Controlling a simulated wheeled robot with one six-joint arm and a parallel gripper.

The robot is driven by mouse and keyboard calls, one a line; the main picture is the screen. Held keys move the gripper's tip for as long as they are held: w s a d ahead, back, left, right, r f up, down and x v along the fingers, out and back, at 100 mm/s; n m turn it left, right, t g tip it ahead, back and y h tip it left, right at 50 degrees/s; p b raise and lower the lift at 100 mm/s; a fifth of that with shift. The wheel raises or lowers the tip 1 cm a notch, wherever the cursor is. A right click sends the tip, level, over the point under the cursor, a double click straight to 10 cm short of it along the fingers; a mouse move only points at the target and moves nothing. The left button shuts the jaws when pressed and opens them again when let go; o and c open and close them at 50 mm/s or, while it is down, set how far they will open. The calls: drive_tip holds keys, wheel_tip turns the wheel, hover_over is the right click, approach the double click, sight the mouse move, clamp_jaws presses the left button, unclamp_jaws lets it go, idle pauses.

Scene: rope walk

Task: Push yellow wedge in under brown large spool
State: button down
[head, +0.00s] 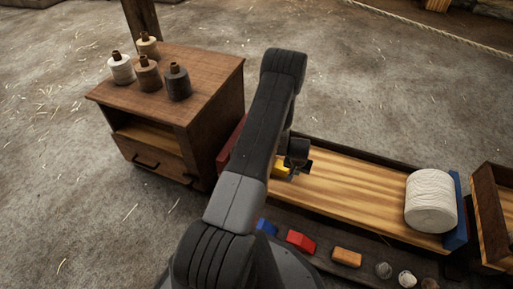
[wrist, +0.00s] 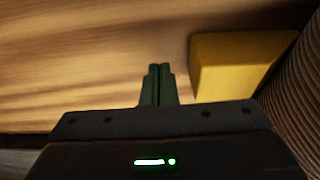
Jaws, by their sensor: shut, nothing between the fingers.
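The yellow wedge (wrist: 238,68) lies on the plank to the right of my fingers in the wrist view. Only a small part of the wedge (head: 282,171) shows past my arm in the head view. A brown ridged curved surface (wrist: 300,108), likely the brown large spool, fills the right edge of the wrist view, close beside the wedge. I cannot tell whether they touch. In the head view my arm hides that spool. My gripper (wrist: 158,72) is shut and empty, low over the plank, with its tips left of the wedge; its end also shows in the head view (head: 302,166).
A large white spool (head: 431,202) rests at the plank's (head: 352,190) right end against a blue board (head: 457,215). A dark red board (head: 230,143) stands at the left end. A red block (head: 301,241) and an orange block (head: 347,257) lie in front. A cabinet (head: 200,85) bears several small spools.

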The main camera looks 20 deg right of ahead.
drive_tip(key=shift+s+d+r+p, duration=0.1)
drive_tip(key=shift+s+d+p, duration=0.6)
drive_tip(key=shift+p, duration=0.2)
wheel_tip(320, 180, up, 12)
drive_tip(key=p, duration=0.5)
idle(0.7)
wheel_tip(320, 180, down, 11)
drive_tip(key=b, duration=0.4)
drive_tip(key=shift+b, duration=0.4)
